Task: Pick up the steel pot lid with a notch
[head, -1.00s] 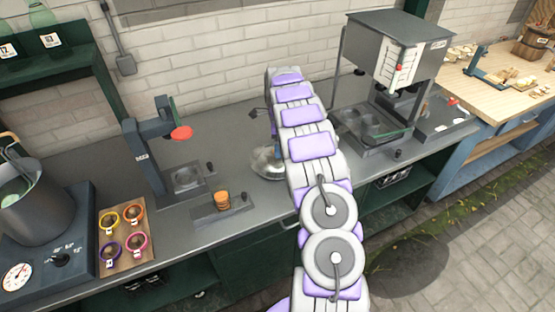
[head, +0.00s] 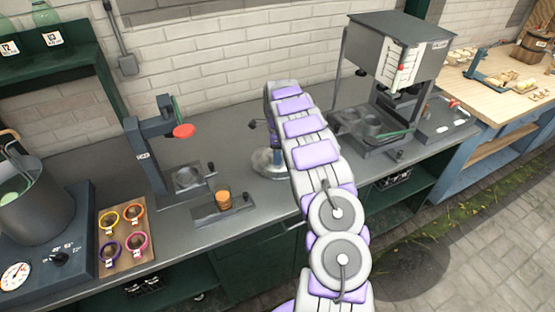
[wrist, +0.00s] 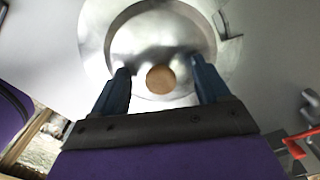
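The steel pot lid (head: 264,163) lies on the grey counter, partly hidden behind my arm in the head view. The wrist view shows the shiny round lid (wrist: 125,42) close up, with a round wooden knob (wrist: 160,79) and a notch (wrist: 229,24) in its rim at the upper right. My gripper (wrist: 159,68) is open over the lid. Its two blue fingers are apart, one on each side of the knob, with visible gaps between. I cannot tell whether the fingertips touch the lid. In the head view my gripper (head: 276,157) is mostly hidden by my arm.
A stand with a red disc (head: 184,131) and a small block holding an orange-brown cylinder (head: 223,200) are left of the lid. A grey machine (head: 390,60) stands to the right. A tray of coloured cups (head: 124,258) and a large pot (head: 35,210) are farther left.

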